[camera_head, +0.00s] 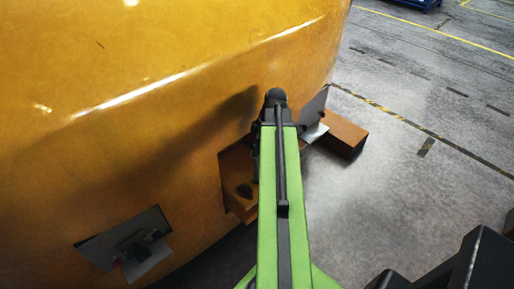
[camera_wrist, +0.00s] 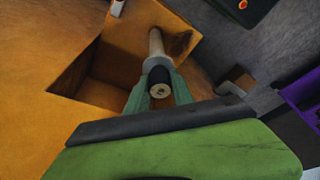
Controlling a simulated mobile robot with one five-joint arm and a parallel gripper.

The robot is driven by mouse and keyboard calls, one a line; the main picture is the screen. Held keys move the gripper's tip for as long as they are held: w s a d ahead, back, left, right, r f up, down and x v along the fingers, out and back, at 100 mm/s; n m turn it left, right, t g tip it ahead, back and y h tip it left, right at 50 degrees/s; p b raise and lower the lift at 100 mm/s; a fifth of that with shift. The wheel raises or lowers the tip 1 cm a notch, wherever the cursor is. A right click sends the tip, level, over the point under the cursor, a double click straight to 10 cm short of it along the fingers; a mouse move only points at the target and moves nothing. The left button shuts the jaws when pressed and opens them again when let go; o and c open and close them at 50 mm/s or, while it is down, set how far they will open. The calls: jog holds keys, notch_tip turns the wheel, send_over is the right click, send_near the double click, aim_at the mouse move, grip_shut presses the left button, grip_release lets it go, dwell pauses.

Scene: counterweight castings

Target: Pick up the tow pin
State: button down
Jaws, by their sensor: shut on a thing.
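The tow pin (camera_wrist: 160,82) is in the upper middle of the wrist view. It has a dark end facing the camera, a grey collar and a pale shaft that runs away to the orange bracket. My gripper (camera_wrist: 157,90) is shut on the tow pin, with one green finger on each side of its dark part. I cannot tell whether the far end of the shaft still sits in the bracket's hole. In the head view, my green arm reaches to the bracket at the casting's side and hides most of the pin.
The big orange casting (camera_head: 130,110) fills the left of the head view. An orange bracket (camera_head: 240,205) with a dark hole and an orange block (camera_head: 345,134) stick out from it. Grey metal plates (camera_head: 125,243) stand out nearby. The grey floor (camera_head: 410,190) at right is mostly clear.

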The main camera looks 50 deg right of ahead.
notch_tip(320, 180, up, 11)
jog(key=p, duration=0.9)
jog(key=shift+f, duration=0.15)
